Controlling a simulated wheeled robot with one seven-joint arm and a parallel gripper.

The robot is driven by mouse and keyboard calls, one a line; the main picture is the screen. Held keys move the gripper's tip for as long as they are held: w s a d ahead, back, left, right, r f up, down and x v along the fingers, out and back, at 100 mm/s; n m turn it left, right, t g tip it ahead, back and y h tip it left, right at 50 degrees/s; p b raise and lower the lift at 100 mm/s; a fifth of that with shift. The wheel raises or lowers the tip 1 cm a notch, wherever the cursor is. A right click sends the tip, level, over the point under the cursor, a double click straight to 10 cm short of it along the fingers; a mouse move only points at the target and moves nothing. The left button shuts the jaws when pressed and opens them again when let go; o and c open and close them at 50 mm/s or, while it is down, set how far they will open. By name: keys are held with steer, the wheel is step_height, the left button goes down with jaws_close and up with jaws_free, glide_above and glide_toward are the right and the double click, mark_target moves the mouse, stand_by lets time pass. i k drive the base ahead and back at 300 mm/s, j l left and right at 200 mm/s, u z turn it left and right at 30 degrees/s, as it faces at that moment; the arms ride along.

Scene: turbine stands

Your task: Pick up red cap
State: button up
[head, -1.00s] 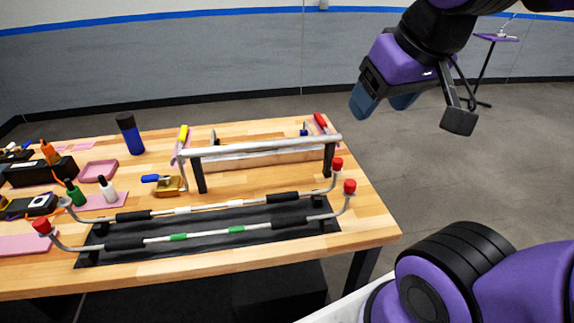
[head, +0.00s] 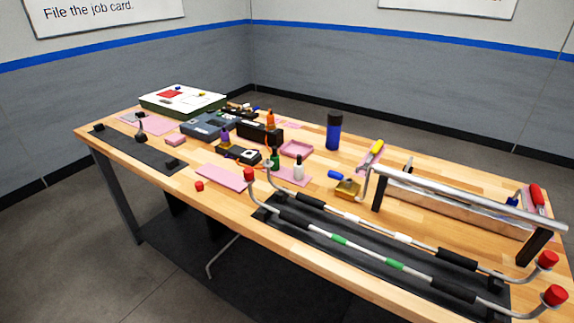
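A small loose red cap (head: 199,186) lies on the wooden table near its front edge, left of the tube stand. Another red cap (head: 249,174) sits on the left end of the front tube. Two more red caps, one on the back tube (head: 548,259) and one on the front tube (head: 555,294), sit on the right ends. The left end of the back tube (head: 268,165) shows no red cap. My gripper is outside the head view, so its state is hidden.
The tubes rest over a black mat (head: 335,250) on the table (head: 225,210). A pink mat (head: 226,177) lies just right of the loose cap, and a black strip (head: 140,152) to its left. Small bottles, dark boxes and a blue bottle (head: 333,131) stand behind. Wood around the loose cap is clear.

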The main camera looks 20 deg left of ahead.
mark_target(199, 185)
steer(key=u, duration=1.5)
steer(key=i+j+z, duration=0.1)
steer(key=i+j, duration=0.7)
steer(key=j, duration=0.25)
steer(key=i+j+z, duration=0.15)
steer(key=i+j, duration=0.25)
steer(key=j, duration=0.15)
